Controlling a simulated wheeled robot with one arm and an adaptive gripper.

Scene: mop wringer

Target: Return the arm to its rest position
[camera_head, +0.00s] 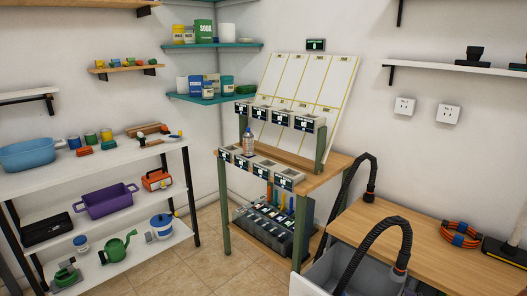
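My gripper and arm do not show clearly in the head view, so I cannot see their pose or whether the gripper holds anything. No mop or wringer can be made out for certain. A grey open bin (318,278) stands at the bottom, partly cut off by the frame edge. A black ribbed hose (375,240) with an orange ring arches over it. A second black hose (345,190) arches behind, beside the wooden table.
A wooden bench (325,172) with a bottle (248,142) and several small boxes stands in the middle. A white shelf rack (60,158) stands left. A wooden table (430,250) at right bears an orange coil (460,234). Tiled floor (185,265) lies open between rack and bench.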

